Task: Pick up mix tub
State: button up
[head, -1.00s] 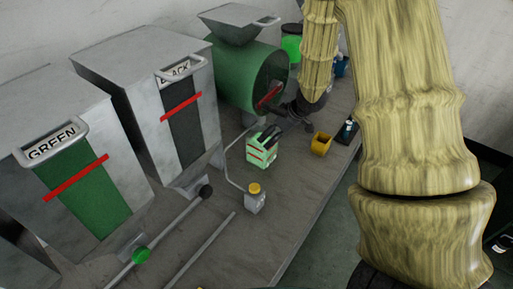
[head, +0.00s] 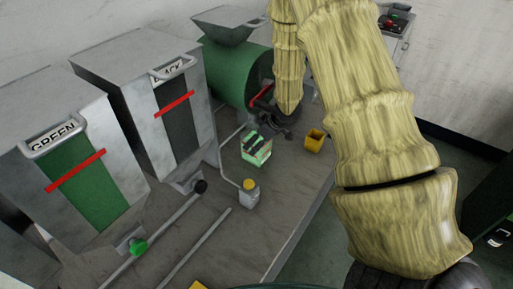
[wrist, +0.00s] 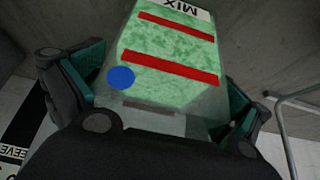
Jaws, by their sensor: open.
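The mix tub (head: 257,153) is a pale, see-through box with green contents and red stripes. It stands on the grey bench in the head view. In the wrist view the tub (wrist: 165,60) fills the middle, with an upside-down MIX label at the top and a blue dot low on its face. My gripper (wrist: 160,88) is open, with one teal-padded finger on each side of the tub. I cannot tell whether the pads touch it.
A yellow-capped bottle (head: 249,193) stands in front of the tub, and a yellow cup (head: 315,141) to its right. The green machine (head: 235,75) is behind. The black hopper (head: 150,110) and green hopper (head: 75,165) stand at left. The bench edge runs along the right.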

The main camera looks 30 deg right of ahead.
jog(key=shift+s+r, duration=0.2)
jog(key=shift+c, duration=0.2)
jog(key=shift+w, duration=0.1)
jog(key=c, duration=1.4)
